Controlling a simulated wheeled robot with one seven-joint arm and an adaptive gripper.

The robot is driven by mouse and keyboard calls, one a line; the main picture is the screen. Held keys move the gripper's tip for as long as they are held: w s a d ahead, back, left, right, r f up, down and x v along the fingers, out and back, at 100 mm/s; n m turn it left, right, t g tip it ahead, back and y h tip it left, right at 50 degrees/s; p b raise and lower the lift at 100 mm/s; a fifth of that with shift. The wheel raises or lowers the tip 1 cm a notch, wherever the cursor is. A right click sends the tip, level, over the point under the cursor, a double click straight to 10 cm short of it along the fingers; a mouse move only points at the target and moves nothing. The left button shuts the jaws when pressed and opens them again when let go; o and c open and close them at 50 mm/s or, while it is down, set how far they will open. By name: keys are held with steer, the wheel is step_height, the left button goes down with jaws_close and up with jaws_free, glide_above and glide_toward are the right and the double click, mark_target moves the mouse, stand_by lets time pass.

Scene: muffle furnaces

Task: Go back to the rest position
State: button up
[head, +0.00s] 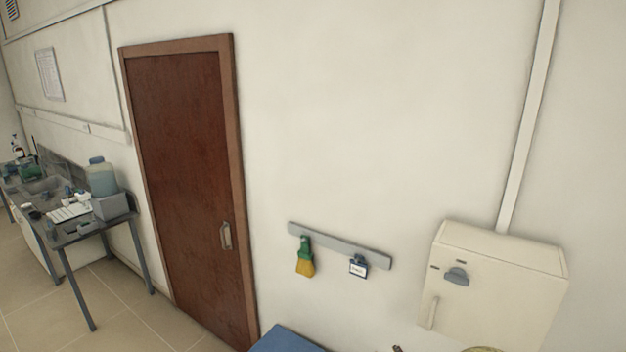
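My gripper is not visible in the head view, so I cannot see whether it is open or holds anything. No part of my arm can be made out clearly. The head view looks at a pale wall with a shut brown door (185,170) at the left of centre. A cream cabinet-like unit (495,285) with a grey knob stands at the lower right.
A grey rail (340,245) on the wall holds a green and yellow brush (305,260) and a small tag (358,267). A blue surface (285,341) shows at the bottom edge. A bench with a jug (102,178) stands at left. Tiled floor (125,310) is clear before the door.

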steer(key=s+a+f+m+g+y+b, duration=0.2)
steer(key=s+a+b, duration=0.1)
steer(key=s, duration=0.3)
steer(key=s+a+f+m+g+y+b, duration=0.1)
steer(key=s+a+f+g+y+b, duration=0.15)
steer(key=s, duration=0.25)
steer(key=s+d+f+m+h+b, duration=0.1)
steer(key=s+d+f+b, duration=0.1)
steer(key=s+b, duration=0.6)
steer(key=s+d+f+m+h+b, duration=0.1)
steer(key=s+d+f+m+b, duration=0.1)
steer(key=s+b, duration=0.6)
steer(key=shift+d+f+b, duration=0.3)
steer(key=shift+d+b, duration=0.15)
steer(key=shift+b, duration=2.15)
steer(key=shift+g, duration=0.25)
